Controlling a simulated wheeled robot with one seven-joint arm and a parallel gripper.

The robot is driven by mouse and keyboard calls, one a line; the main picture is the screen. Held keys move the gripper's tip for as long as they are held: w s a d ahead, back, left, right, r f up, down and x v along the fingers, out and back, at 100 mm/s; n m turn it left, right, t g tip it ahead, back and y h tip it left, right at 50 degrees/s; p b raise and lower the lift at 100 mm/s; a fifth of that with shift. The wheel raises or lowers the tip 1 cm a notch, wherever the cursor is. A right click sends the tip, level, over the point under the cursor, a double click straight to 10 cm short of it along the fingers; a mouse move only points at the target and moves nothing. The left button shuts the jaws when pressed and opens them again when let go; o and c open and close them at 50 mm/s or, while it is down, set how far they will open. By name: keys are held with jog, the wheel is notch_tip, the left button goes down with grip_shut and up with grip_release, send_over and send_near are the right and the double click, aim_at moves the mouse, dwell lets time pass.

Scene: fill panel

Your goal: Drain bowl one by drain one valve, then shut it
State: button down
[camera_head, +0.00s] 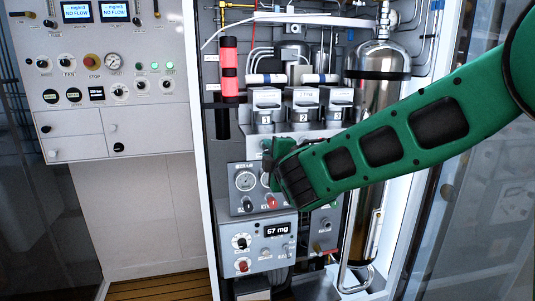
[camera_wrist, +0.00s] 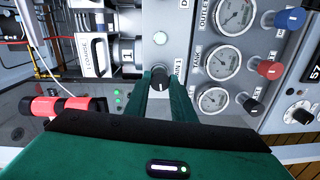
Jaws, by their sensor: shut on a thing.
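My gripper (camera_wrist: 163,86) is shut on a dark round knob (camera_wrist: 160,76), the drain one valve, on the grey panel. Lettering ending in "1" stands beside the knob, partly covered by a finger. A light mark shows on the knob's face; its exact setting is hard to read. In the head view my gripper (camera_head: 268,160) reaches the panel from the right, and my wrist hides much of the panel. Bowl one (camera_head: 267,106), a metal unit marked 1, stands above the panel, left of unit 2 (camera_head: 304,106). Its contents are not visible.
Gauges (camera_wrist: 236,12) and blue, red and black knobs (camera_wrist: 270,69) sit close to my fingers. A display (camera_head: 277,229) reads 57 mg. A red-and-black cylinder (camera_head: 229,68) hangs at the left, and a steel tank (camera_head: 380,110) stands at the right.

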jog(key=shift+f, duration=0.2)
jog(key=c, duration=1.5)
grip_release()
jog(key=shift+c, duration=0.2)
jog(key=shift+r, duration=0.1)
jog(key=shift+s, duration=0.1)
jog(key=v, duration=1)
jog(key=shift+s, duration=0.25)
jog(key=shift+d, duration=0.15)
